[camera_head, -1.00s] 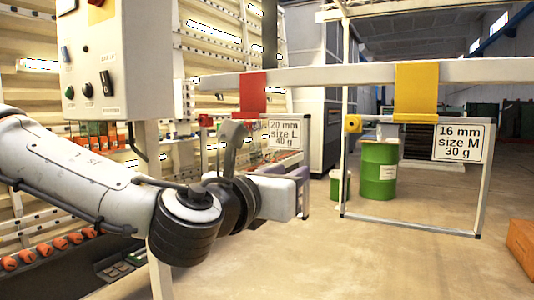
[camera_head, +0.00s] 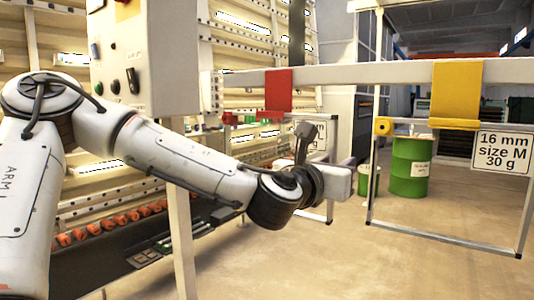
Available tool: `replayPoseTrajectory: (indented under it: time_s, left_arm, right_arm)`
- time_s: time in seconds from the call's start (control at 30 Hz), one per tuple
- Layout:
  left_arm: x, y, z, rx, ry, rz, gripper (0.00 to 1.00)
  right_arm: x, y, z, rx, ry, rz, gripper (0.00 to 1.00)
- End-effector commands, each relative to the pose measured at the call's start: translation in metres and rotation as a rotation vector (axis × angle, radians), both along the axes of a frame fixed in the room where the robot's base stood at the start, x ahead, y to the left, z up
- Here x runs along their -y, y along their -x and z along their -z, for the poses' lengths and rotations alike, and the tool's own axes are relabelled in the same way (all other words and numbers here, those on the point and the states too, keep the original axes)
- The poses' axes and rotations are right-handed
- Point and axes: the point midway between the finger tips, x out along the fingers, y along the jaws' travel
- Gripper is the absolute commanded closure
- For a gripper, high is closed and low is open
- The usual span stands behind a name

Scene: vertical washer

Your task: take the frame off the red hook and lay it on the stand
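The red hook (camera_head: 279,90) hangs over the long pale beam left of centre. A thin metal frame with a white label (camera_head: 319,142) hangs from it; my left arm hides part of the frame and most of the label. My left gripper (camera_head: 338,181) is in front of the frame's lower right part, pointing right. Its fingers are not clear to see, so I cannot tell if it is open or if it touches the frame. My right gripper is out of view. I do not see a stand that I can make out.
A yellow hook (camera_head: 458,90) on the same beam (camera_head: 375,74) holds another frame, labelled 16 mm size M (camera_head: 503,149). A control box (camera_head: 145,60) stands at upper left. A green drum (camera_head: 411,166) is behind. The floor at lower right is clear.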

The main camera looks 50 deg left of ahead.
Motion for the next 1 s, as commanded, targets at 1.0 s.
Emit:
replayPoseTrajectory:
  time_s: [1.0]
  left_arm:
    - [-0.001,-0.004,-0.013,0.004,-0.004,0.000,1.00]
  right_arm:
    - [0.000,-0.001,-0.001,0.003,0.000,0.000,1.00]
